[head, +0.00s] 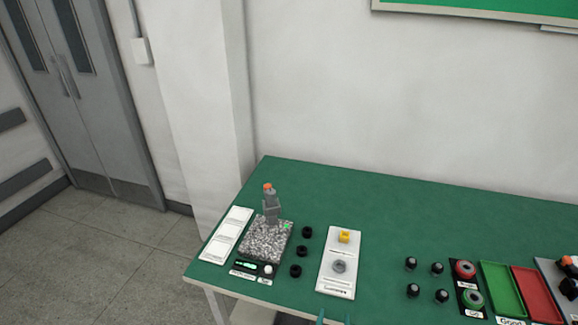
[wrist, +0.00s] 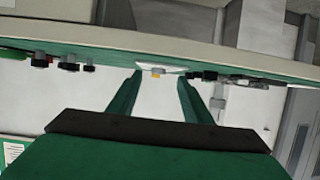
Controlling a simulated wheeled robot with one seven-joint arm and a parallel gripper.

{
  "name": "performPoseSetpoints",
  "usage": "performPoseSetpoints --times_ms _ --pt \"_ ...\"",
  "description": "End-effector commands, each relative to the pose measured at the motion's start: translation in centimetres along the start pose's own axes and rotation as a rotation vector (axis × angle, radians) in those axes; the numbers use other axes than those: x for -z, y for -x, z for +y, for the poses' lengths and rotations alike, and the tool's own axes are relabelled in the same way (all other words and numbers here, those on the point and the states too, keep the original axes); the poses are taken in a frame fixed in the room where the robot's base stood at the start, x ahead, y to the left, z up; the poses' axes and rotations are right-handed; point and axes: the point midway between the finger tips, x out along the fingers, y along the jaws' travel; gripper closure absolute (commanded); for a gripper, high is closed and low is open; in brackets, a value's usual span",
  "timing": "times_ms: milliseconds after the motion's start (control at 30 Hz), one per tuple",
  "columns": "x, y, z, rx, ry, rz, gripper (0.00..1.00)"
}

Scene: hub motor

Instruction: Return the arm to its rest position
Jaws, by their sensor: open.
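My gripper (wrist: 160,78) shows in the wrist view with its two green fingers apart and nothing between them. In the head view only small teal tips, seemingly those of my gripper (head: 334,319), show at the bottom edge, in front of the green table (head: 390,215). The rest of my arm is out of view there. The wrist view looks at the table edge upside down, with a white plate (wrist: 168,69) and a small yellow part (wrist: 156,72) beyond the fingertips. The gripper appears clear of the table objects.
A grey speckled block (head: 262,243) carries an upright device with an orange top (head: 268,187). A white board (head: 341,277) holds a yellow part (head: 344,236) and a grey round part (head: 339,266). Black parts, a green tray (head: 503,285) and a red tray (head: 536,290) are farther right. The table's back middle is clear.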

Motion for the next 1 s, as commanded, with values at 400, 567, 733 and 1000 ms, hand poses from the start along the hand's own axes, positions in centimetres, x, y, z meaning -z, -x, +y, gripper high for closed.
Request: performPoseSetpoints --times_ms 400,567,733,1000 --pt "-7.3 10.6 -3.9 0.081 0.026 0.037 0.55" --pt "-8.8 15.3 -4.5 0.113 0.038 0.056 0.55" --pt "-9.7 20.4 -4.8 0.148 0.055 0.077 0.55" --pt "-9.5 27.4 -4.6 0.205 0.080 0.109 0.55"
